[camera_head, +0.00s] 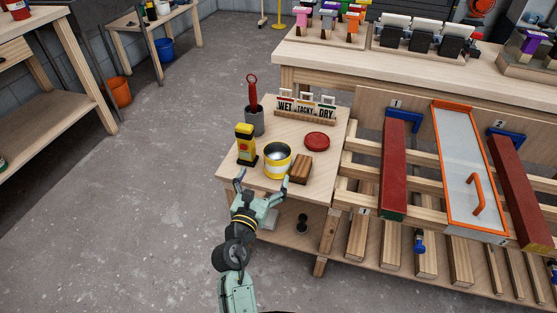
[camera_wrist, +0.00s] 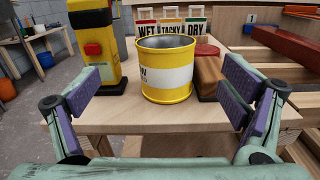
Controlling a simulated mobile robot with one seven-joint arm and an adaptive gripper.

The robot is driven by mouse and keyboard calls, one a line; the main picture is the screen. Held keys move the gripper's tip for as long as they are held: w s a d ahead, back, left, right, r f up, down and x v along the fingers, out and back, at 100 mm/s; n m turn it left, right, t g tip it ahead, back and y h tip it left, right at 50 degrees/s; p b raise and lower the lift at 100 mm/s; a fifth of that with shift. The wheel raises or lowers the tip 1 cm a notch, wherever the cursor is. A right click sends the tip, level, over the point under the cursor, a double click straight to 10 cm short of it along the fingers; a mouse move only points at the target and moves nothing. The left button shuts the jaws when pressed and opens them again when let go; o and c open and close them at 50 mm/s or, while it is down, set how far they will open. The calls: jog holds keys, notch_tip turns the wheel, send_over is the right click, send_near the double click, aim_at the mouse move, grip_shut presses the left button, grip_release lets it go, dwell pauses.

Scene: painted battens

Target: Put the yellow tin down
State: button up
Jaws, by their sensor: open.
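The yellow tin (camera_head: 277,161) stands upright on the small wooden side table (camera_head: 222,172), near its front. It has a white label band and an open top. In the wrist view the tin (camera_wrist: 166,72) sits between and beyond the fingers, with its base on the tabletop (camera_wrist: 115,117). My gripper (camera_head: 262,183) is open in front of the tin. In the wrist view its two fingers (camera_wrist: 169,102) are spread wide, and neither appears to touch the tin.
A yellow-and-black device (camera_head: 245,145) stands close left of the tin; a wooden block (camera_head: 300,168) lies close right. Behind are a red disc (camera_head: 317,140), a WET/TACKY/DRY sign (camera_head: 305,108) and a grey cup (camera_head: 254,122) with a red-handled tool. A batten rack stands right.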

aim_at(274, 164)
jog(key=x, duration=0.3)
jog(key=p+x, duration=0.1)
jog(key=x, duration=0.1)
jog(key=shift+w+d+f, duration=0.1)
jog(key=shift+d+f, duration=0.3)
jog(key=shift+d, duration=0.05)
jog(key=shift+f+p+x, duration=0.15)
jog(key=shift+p+x, duration=0.1)
jog(key=shift+x, duration=1.1)
jog(key=shift+f+p+x, duration=0.2)
jog(key=shift+x, duration=1.1)
jog(key=shift+a, duration=0.1)
jog(key=shift+c, duration=0.4)
jog(key=shift+r, duration=0.1)
jog(key=c, duration=1.8)
jog(key=shift+o, duration=0.2)
notch_tip(274, 164, up, 10)
jog(key=p, duration=0.1)
